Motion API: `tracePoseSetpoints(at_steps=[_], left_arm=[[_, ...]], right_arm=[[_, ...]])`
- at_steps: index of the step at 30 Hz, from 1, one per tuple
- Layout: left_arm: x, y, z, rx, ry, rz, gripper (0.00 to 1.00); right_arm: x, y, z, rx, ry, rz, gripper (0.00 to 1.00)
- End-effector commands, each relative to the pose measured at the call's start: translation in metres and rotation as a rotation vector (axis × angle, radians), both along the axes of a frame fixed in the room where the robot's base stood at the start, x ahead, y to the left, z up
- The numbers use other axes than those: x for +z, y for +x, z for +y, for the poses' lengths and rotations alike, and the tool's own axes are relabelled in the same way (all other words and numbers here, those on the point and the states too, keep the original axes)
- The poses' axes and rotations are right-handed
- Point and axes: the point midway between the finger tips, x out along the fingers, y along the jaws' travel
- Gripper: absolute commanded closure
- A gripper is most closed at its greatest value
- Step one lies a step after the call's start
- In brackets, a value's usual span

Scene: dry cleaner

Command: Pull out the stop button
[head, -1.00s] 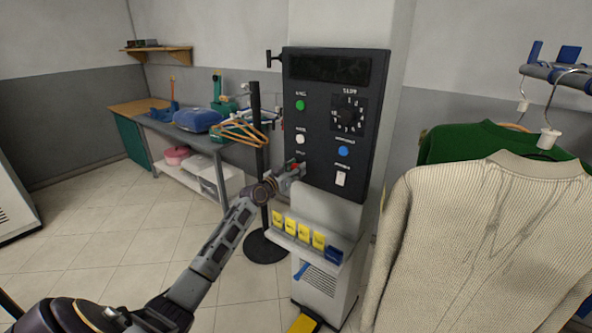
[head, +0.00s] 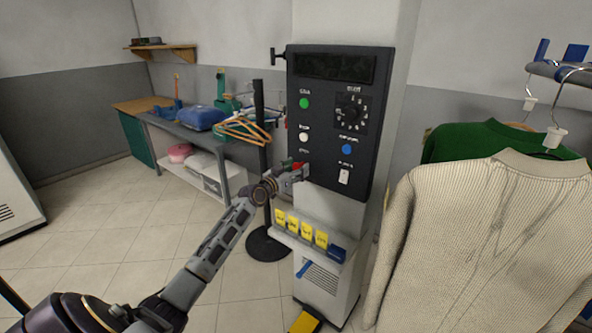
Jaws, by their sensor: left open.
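The dark control panel (head: 325,165) is fixed to the pale column in the middle of the head view. It carries a green button (head: 304,103), a white button (head: 303,137), a blue button (head: 347,149), a dial (head: 350,112) and a white switch (head: 344,176). The red stop button (head: 298,165) is at the panel's lower left, mostly hidden by my left gripper. My left gripper (head: 302,172) is open, with its fingers at the red button; I cannot tell whether they touch it. My right gripper is not in view.
A ledge with yellow tags (head: 307,234) sits below the panel. A black post (head: 262,150) stands behind my left arm. Garments (head: 480,230) hang close on the right. A side table (head: 185,135) with hangers (head: 243,130) is at the back left.

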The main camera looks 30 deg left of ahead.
Motion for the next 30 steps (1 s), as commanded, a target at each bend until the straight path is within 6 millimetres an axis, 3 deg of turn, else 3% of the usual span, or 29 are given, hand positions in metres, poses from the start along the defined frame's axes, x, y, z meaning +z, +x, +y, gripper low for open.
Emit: tracePoseSetpoints(at_steps=[14,30], left_arm=[[0.0,-0.01,0.001,0.0,0.0,-0.001,0.42],[0.0,-0.048,0.004,0.0,0.002,0.0,0.42]], right_arm=[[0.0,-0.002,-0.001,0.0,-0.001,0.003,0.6],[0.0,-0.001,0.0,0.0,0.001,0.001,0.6]])
